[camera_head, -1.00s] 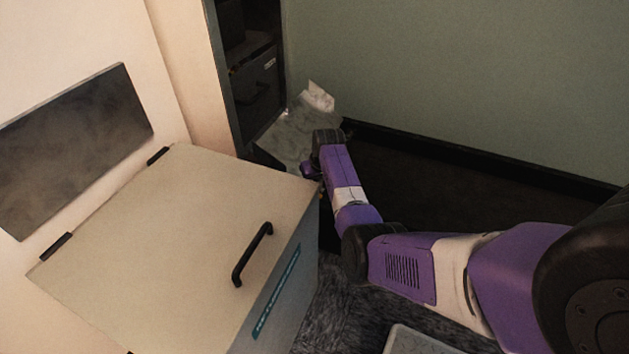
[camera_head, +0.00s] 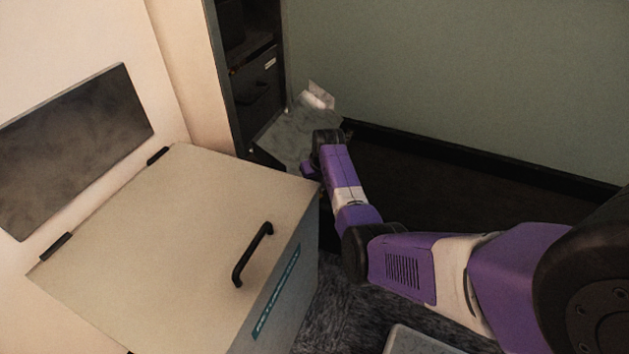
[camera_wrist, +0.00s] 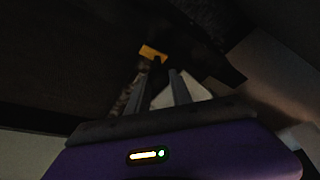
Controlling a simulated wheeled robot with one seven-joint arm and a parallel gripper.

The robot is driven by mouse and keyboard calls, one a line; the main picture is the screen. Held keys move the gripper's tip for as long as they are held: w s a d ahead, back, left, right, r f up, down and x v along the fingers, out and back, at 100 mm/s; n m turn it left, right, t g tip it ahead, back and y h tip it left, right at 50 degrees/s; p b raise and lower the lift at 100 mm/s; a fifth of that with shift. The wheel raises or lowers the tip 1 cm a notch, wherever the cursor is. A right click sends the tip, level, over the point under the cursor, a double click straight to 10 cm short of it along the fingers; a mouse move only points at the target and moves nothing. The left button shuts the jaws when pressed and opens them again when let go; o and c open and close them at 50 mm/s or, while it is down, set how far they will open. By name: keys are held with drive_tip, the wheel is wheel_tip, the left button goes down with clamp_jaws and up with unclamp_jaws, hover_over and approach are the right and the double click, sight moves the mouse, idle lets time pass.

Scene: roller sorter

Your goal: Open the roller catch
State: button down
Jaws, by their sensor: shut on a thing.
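My gripper (camera_wrist: 160,78) shows in the wrist view, its two grey fingers reaching away from the purple wrist body. They are shut on a small part at their tips, where a yellow-orange piece (camera_wrist: 152,52) shows against the dark. This looks like the roller catch, but the picture is too dark to show its shape or how far it is turned. In the head view my arm reaches down beyond the far right corner of the beige lidded box (camera_head: 180,235). My wrist and the box hide the fingertips and the catch there.
The box has a black handle (camera_head: 252,255) on its closed lid. A dark shelf unit (camera_head: 250,75) stands behind it, with a grey sloping plate (camera_head: 296,138) and a pale crumpled piece (camera_head: 318,96) beside it. A green wall (camera_head: 460,80) closes the back right.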

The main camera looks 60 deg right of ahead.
drive_tip(key=shift+s, duration=0.15)
drive_tip(key=shift+s+r+t+p, duration=0.15)
drive_tip(key=shift+s+t+p, duration=0.7)
drive_tip(key=shift+t, duration=0.35)
drive_tip(key=s+f+m+t+b, duration=0.2)
drive_tip(key=s+t+b, duration=0.4)
drive_tip(key=b, duration=0.9)
drive_tip(key=t, duration=0.3)
drive_tip(key=shift+d, duration=0.3)
drive_tip(key=shift+t+b, duration=0.4)
drive_tip(key=shift+t, duration=0.1)
